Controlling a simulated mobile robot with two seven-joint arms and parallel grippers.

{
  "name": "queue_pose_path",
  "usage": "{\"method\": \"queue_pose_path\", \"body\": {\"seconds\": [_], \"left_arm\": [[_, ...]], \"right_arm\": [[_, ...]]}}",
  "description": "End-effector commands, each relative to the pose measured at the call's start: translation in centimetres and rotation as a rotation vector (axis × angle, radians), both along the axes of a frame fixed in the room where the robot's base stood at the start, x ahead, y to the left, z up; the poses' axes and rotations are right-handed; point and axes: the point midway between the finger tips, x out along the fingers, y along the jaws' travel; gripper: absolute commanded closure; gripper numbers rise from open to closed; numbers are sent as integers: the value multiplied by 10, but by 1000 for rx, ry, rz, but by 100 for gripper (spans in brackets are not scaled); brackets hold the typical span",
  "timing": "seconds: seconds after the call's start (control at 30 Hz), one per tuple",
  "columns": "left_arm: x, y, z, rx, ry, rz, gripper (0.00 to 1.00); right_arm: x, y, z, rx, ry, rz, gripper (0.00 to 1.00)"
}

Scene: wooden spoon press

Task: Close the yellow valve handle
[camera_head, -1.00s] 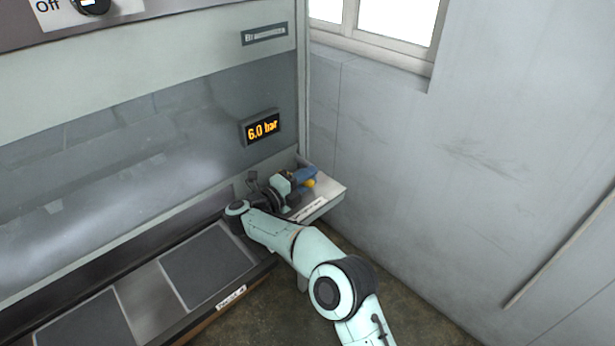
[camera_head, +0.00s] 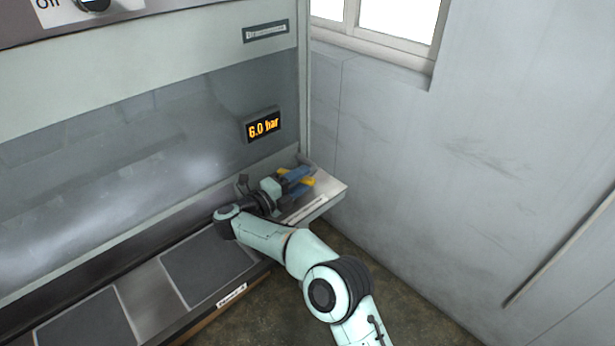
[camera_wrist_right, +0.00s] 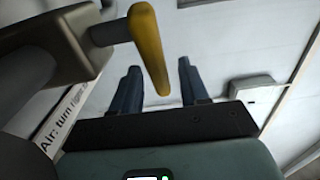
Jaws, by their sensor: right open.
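The yellow valve handle (camera_head: 309,181) shows at the right end of the press, partly hidden by my right gripper. In the right wrist view the handle (camera_wrist_right: 149,45) is a yellow lever on a dark valve body (camera_wrist_right: 55,45), its lower end pointing down between my fingers. My right gripper (camera_head: 302,180) has two blue fingers spread apart with nothing clamped between them. In the wrist view the open fingers (camera_wrist_right: 160,66) stand on either side of the handle's lower end. I cannot tell whether they touch it. My left gripper is not in view.
A metal ledge (camera_head: 327,191) lies under the valve area. The glass front (camera_head: 120,160) and a 6.0 bar display (camera_head: 263,127) stand close behind my right gripper. A label starting "Air: turn" (camera_wrist_right: 62,118) is beside the valve. The grey wall (camera_head: 400,150) is to the right.

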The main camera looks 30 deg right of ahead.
Motion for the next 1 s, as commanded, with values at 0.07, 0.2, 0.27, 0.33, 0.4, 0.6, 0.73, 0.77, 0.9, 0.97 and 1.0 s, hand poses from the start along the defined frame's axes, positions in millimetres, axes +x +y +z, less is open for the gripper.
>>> {"method": "queue_pose_path", "body": {"seconds": [0.07, 0.2, 0.27, 0.33, 0.4, 0.6, 0.73, 0.77, 0.9, 0.97, 1.0], "left_arm": [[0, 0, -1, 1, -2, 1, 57], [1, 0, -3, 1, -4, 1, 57], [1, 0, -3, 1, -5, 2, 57], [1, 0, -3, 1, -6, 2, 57], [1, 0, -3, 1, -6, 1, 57], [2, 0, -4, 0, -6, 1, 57], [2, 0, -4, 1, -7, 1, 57], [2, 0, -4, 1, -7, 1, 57], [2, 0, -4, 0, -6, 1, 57], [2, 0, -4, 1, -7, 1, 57], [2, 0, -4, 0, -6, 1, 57]], "right_arm": [[-4, 20, -1, 2, 1, 6, 55], [-13, 51, -1, 1, 0, 5, 55], [-16, 63, -1, 0, -1, 4, 55], [-20, 75, -1, 0, 0, 4, 55], [-22, 85, -1, 0, -1, 3, 55], [-27, 99, 0, 0, -1, 0, 55], [-27, 101, 0, 0, 0, 0, 55], [-27, 101, 0, 0, 0, 0, 55], [-27, 101, 0, 0, -1, 0, 65], [-27, 100, 0, 0, 0, 1, 85], [-27, 100, -1, -1, 1, 2, 98]]}}
